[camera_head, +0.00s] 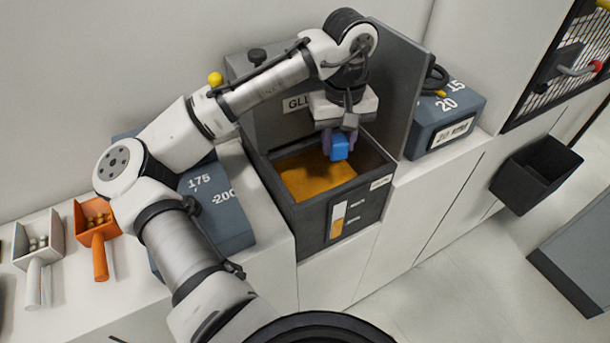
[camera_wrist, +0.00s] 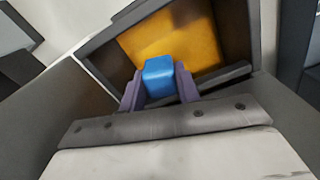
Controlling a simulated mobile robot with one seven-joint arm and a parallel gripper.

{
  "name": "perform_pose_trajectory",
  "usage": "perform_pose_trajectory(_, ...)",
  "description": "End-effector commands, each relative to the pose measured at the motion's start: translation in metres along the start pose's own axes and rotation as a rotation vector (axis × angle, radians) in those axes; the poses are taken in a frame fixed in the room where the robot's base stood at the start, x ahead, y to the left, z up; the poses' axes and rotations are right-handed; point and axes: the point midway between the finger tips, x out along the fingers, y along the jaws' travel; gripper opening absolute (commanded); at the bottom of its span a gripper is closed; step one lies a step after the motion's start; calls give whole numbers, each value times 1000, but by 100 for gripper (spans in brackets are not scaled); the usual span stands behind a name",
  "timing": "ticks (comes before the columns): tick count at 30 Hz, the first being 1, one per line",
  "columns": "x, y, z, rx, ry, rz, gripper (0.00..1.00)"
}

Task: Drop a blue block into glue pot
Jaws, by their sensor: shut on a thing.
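My gripper (camera_head: 340,141) hangs pointing down over the glue pot, with its purple-grey fingers shut on a blue block (camera_head: 340,152). In the wrist view the block (camera_wrist: 159,76) sits between both fingertips (camera_wrist: 159,84). The glue pot (camera_head: 283,205) is a dark open box with amber glue (camera_head: 312,181) inside. The block is above the glue, toward the back right of the opening. In the wrist view the amber glue (camera_wrist: 180,40) shows beyond the block, inside the pot's dark walls (camera_wrist: 232,28). How high the block is above the glue is hard to tell.
A grey panel (camera_head: 392,90) rises behind and right of the pot. A blue-grey box (camera_head: 216,208) stands left, another (camera_head: 447,115) right. White and orange scoops (camera_head: 97,222) lie at the far left. A black bin (camera_head: 538,170) hangs at the right.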

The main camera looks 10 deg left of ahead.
Motion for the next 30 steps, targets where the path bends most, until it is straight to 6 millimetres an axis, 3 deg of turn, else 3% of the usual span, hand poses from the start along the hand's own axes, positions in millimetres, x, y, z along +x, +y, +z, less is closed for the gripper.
perform_pose_trajectory(1, 10, 0, 0, 0, 1, -1, 10)
perform_pose_trajectory(6, 21, 0, 0, 0, 1, 0, 10)
perform_pose_trajectory(17, 22, 0, 0, 0, 0, 0, 10)
perform_pose_trajectory(18, 22, 0, 0, 0, 0, 0, 36)
perform_pose_trajectory(23, 22, 0, 0, 0, 0, 0, 57)
perform_pose_trajectory(30, 22, 0, 0, 0, 0, 0, 58)
